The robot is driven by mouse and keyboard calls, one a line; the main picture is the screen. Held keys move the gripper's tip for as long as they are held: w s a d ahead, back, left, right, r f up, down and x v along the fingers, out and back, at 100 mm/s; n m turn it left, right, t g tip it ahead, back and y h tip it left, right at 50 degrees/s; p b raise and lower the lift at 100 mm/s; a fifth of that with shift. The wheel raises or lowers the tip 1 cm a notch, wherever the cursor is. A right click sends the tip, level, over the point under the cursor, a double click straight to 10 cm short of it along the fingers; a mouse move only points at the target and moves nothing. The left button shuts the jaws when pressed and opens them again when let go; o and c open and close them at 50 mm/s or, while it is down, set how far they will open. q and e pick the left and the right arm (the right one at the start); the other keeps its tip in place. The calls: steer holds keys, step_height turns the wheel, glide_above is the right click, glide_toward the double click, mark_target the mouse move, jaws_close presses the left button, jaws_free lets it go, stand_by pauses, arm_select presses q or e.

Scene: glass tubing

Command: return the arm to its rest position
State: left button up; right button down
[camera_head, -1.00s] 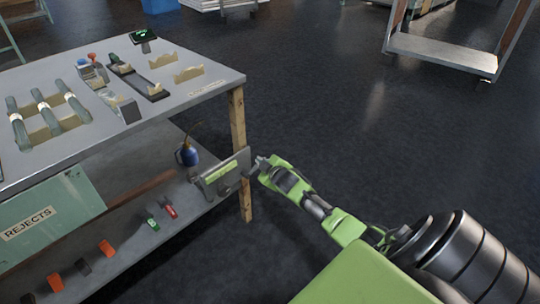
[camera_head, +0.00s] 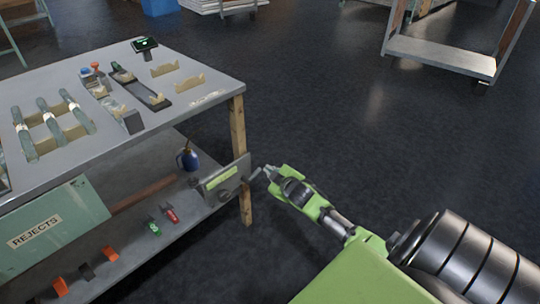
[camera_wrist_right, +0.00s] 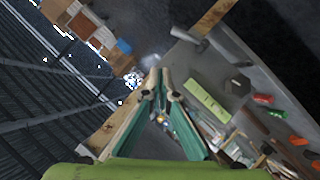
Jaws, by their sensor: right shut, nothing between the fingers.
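My right gripper (camera_head: 268,172) is at the end of my green arm, beside the right end of the workbench. It is shut and empty. In the wrist view its fingertips (camera_wrist_right: 161,76) are together, with the bench's shelf and grey plate beyond and to the right. In the head view the tips are just right of the grey plate (camera_head: 222,182) with a yellow-green label; I cannot tell whether they are clear of it. My left gripper is not in view.
The grey workbench (camera_head: 205,76) carries glass tubes (camera_head: 50,121), holders and a small display (camera_head: 145,44). Its wooden leg (camera_head: 238,124) is close to my right gripper. A blue oil can (camera_head: 187,158) stands on the lower shelf. Dark floor (camera_head: 350,140) to the right is open.

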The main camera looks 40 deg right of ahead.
stand_by(0.3)
